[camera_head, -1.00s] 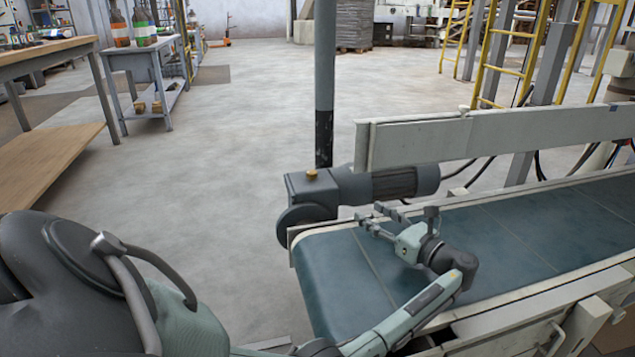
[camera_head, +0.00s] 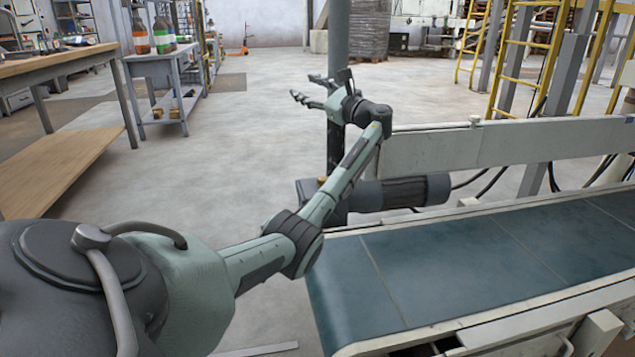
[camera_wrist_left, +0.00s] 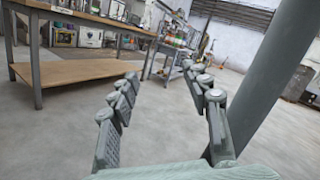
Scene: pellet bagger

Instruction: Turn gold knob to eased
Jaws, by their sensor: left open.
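The gold knob (camera_head: 322,180) sits on top of the dark motor gearbox (camera_head: 306,193) at the near end of the conveyor. My left forearm passes just in front of it and hides part of the gearbox. My left gripper (camera_head: 302,87) is open and empty, raised above and beyond the knob, beside the dark post. In the left wrist view the left gripper (camera_wrist_left: 165,85) has its fingers spread with only floor and benches between them. The knob does not show in that view. My right gripper is not in view.
The conveyor belt (camera_head: 470,262) runs to the right, with a pale side rail (camera_head: 490,146) behind it. The post (camera_head: 338,135) stands close to the left gripper and also shows in the left wrist view (camera_wrist_left: 266,80). A wooden workbench (camera_head: 70,62) stands at left. Open floor lies between.

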